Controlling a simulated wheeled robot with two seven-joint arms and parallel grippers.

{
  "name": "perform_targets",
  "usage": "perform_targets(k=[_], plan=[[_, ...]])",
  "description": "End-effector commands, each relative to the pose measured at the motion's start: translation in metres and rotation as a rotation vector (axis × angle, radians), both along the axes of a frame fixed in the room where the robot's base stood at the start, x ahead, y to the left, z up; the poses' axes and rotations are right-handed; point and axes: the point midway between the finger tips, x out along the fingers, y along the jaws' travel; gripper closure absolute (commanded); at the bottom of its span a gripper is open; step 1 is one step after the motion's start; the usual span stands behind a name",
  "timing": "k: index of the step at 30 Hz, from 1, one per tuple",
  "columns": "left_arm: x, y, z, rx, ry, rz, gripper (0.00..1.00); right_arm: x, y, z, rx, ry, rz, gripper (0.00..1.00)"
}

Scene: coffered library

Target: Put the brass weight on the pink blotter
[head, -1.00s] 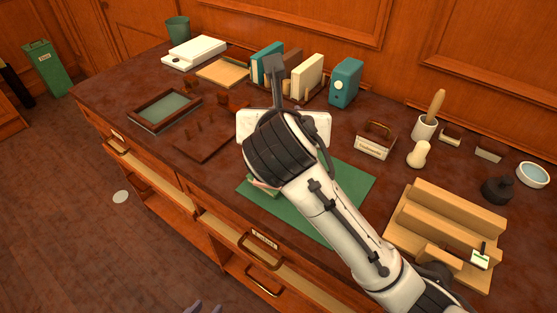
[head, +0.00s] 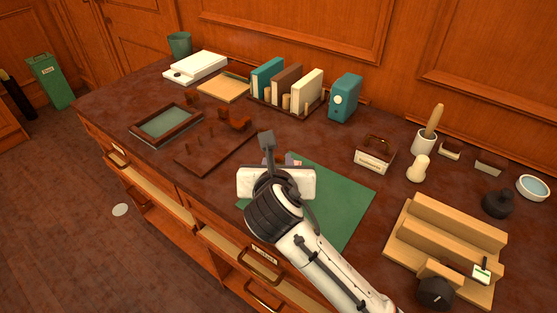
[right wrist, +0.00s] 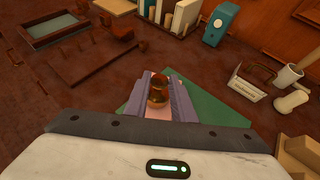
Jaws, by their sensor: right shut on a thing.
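The brass weight (right wrist: 157,97) shows between the two purple-grey fingers of my right gripper (right wrist: 158,99) in the right wrist view, and the fingers are shut on it. A pink surface, the pink blotter (right wrist: 157,113), shows between the fingers just under the weight. I cannot tell whether the weight touches it. In the head view my right gripper (head: 288,161) is over the green desk mat (head: 340,198), and its body and wrist hide the weight and most of the blotter. My left gripper is not in view.
A dark wooden rack with pegs (head: 215,147) and a framed tray (head: 166,124) lie to the left. Books (head: 287,82) and a teal box (head: 345,97) stand behind.

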Motion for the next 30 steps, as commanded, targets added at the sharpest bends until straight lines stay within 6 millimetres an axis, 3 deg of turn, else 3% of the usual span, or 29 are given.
perform_targets(k=[6,7,10,20,26,30], plan=[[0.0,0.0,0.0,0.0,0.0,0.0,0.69,0.001,0.0,-0.001,0.001,-0.005,0.0,1.0],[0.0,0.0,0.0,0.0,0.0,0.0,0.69,0.0,0.0,-0.002,0.0,0.0,-0.001,0.72],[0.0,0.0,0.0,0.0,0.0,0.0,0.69,0.0,0.0,-0.002,0.0,0.0,-0.001,0.58],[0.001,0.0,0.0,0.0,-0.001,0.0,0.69,0.0,0.0,0.001,0.001,-0.001,0.0,0.58],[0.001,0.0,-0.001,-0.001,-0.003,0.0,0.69,-0.025,0.001,0.014,0.002,-0.002,0.001,0.58],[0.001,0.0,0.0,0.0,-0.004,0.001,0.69,-0.052,0.003,0.03,0.004,-0.002,0.003,0.58]])
